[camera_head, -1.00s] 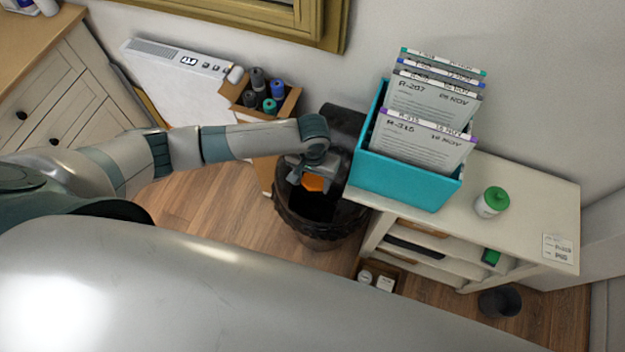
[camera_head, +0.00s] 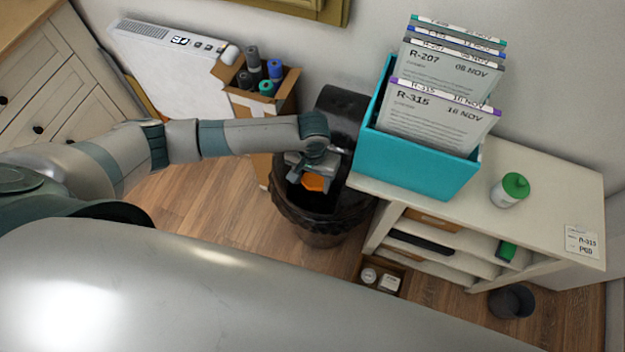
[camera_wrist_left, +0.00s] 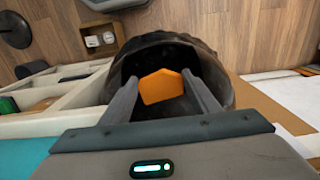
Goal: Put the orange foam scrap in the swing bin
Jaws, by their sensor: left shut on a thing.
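The orange foam scrap (camera_head: 314,182) is a small flat angular piece. My left gripper (camera_head: 306,174) is shut on it and holds it over the dark opening of the black swing bin (camera_head: 323,225). In the left wrist view the scrap (camera_wrist_left: 161,87) sits between the two fingers of my left gripper (camera_wrist_left: 162,92), with the bin's rim (camera_wrist_left: 160,42) around and beyond it. The bin's lid (camera_head: 341,117) stands tipped up at the back. How deep the scrap is relative to the rim is hard to tell. My right gripper is not in view.
A white shelf unit (camera_head: 540,212) stands right of the bin, with a teal file box (camera_head: 412,168) and a green-capped bottle (camera_head: 510,190) on top. A cardboard box of rolls (camera_head: 283,103) and a white heater (camera_head: 165,70) stand behind my left arm. Wood floor lies left of the bin.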

